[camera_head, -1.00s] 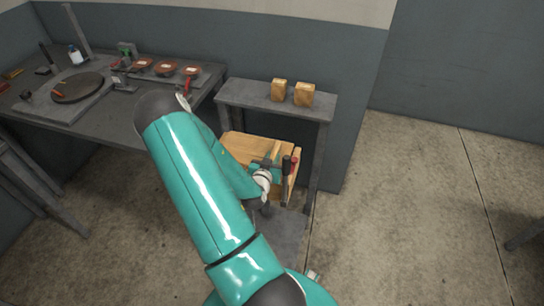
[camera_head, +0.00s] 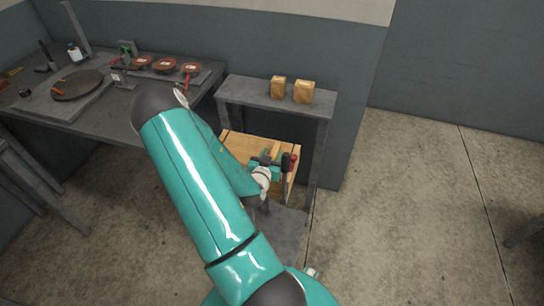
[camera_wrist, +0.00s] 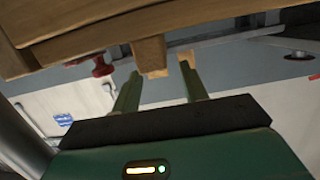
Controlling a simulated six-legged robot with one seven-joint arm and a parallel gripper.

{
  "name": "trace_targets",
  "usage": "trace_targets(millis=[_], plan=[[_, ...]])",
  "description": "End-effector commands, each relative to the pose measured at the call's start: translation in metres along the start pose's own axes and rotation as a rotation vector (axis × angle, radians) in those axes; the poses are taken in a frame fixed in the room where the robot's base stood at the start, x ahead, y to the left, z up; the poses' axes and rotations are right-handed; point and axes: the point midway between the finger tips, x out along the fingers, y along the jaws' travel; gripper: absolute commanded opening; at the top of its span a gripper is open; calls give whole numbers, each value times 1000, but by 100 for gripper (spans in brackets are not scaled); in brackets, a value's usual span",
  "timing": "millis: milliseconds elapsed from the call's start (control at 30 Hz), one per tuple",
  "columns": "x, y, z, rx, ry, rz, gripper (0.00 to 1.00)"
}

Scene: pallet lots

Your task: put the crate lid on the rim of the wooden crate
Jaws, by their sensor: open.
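A pale wooden planked top (camera_head: 259,149) shows in the head view under a grey stand, partly hidden by my arm. I take it for the crate lid with the wooden crate (camera_head: 291,187) below; I cannot tell how the lid sits on the rim. My gripper (camera_head: 283,163) is over its right front part. In the wrist view my gripper (camera_wrist: 160,77) is open, with two green fingers apart. A small wooden block (camera_wrist: 150,54) stands out from planks (camera_wrist: 110,22) just beyond the fingertips. Whether it touches a finger is unclear.
The grey stand (camera_head: 275,97) carries two small cardboard boxes (camera_head: 291,90) above the crate. A workbench (camera_head: 100,118) with a round dark plate and tools is at left. A red knob (camera_wrist: 103,66) is near the planks.

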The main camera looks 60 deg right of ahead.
Motion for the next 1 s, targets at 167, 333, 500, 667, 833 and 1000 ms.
trace_targets(millis=[167,333,500,667,833,1000], plan=[[-42,-1,2,-2,-6,-3,44],[-79,-2,2,-3,-5,-5,44],[-103,-1,1,-2,-3,-4,44],[-111,0,1,-1,-3,-2,44],[-111,-1,1,0,-4,-2,44],[-114,-22,1,35,-67,-28,44]])
